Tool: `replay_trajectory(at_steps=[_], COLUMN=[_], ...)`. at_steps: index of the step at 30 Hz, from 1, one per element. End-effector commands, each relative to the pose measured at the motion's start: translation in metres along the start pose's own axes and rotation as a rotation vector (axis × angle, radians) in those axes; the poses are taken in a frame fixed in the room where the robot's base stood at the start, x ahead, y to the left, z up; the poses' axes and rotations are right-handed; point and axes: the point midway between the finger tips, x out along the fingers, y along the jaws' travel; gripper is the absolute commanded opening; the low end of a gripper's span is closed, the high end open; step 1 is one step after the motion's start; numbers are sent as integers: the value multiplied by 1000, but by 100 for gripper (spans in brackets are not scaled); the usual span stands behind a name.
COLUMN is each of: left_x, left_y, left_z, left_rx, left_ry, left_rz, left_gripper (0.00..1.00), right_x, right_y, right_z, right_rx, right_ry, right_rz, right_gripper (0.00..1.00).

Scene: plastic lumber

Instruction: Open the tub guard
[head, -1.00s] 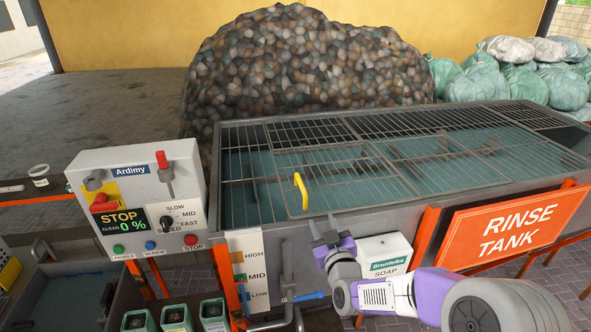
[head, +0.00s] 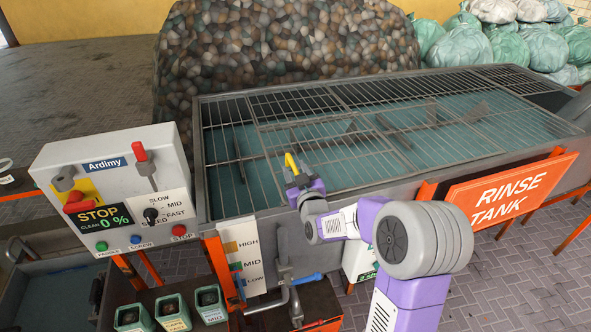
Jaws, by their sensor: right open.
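The tub guard (head: 340,107) is a wire grid lying flat over the water of the grey rinse tank (head: 196,150). A yellow handle (head: 291,161) stands up near the guard's front left edge. My right gripper (head: 293,174) is at the handle, its fingers open and pointing up toward it. The fingers cover the handle's lower part, and I cannot tell whether they touch it. My left gripper is not in view.
A control box (head: 110,165) with a red lever and buttons stands left of the tank. A level plate (head: 243,259) and a blue-handled pipe valve (head: 305,279) are at the tank's front. A large heap of flakes (head: 270,50) lies behind it.

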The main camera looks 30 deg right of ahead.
Motion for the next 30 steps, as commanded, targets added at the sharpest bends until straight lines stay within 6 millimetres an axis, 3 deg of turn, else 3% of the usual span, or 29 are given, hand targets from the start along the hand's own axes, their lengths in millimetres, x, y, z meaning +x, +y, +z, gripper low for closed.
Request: replay_trajectory(at_steps=[8,17,30], left_x=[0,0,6], left_y=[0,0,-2], left_z=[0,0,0], left_rx=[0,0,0], left_ry=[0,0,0], left_rz=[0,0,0], left_gripper=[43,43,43], right_x=[2,2,5], right_y=[0,0,1], right_z=[0,0,1], right_rx=[0,0,-1], right_ry=[0,1,7], right_rz=[0,1,-10], right_gripper=[42,0,0])
